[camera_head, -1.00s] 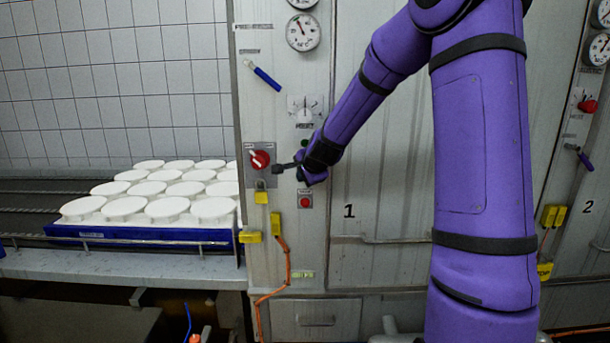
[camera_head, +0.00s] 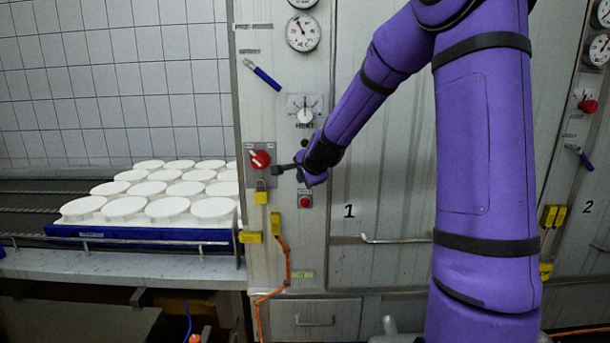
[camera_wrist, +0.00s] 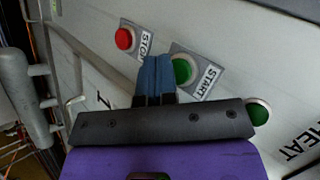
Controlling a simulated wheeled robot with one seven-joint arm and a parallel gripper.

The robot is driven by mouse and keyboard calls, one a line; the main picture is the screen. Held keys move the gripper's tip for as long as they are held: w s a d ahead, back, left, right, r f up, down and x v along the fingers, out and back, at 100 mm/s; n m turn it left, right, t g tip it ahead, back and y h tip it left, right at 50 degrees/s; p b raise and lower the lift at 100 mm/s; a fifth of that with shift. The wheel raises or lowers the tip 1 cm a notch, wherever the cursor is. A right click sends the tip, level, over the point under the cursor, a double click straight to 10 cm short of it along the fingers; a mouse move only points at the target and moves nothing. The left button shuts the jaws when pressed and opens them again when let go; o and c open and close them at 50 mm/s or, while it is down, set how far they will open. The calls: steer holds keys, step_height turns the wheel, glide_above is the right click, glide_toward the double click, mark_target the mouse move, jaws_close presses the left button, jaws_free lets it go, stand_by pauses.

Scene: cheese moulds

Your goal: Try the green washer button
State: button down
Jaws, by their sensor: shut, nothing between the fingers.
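The green START button (camera_wrist: 182,72) sits on a grey label plate in the wrist view. My gripper (camera_wrist: 157,62) is shut and empty. Its blue fingertips appear just left of the green button, overlapping the edge of its plate, towards the red STOP button (camera_wrist: 124,38). I cannot tell whether the fingertips touch the panel. In the head view, my gripper (camera_head: 301,180) is at the panel of unit 1, just above the red STOP button (camera_head: 305,201), and hides the START button.
Another round green fitting (camera_wrist: 258,112) lies near the HEAT label. A red rotary switch (camera_head: 260,159) with a yellow padlock (camera_head: 262,197) is close left of my gripper. White moulds (camera_head: 168,207) stand on a blue tray (camera_head: 140,234) at left. A door handle (camera_head: 395,239) is lower right.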

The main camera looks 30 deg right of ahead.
steer(key=shift+s+a, duration=0.15)
steer(key=shift+s, duration=0.1)
steer(key=s+a, duration=0.1)
steer(key=s, duration=0.1)
steer(key=s+a, duration=0.1)
steer(key=s, duration=0.1)
steer(key=shift+a, duration=0.4)
steer(key=shift+s, duration=0.1)
stand_by(0.9)
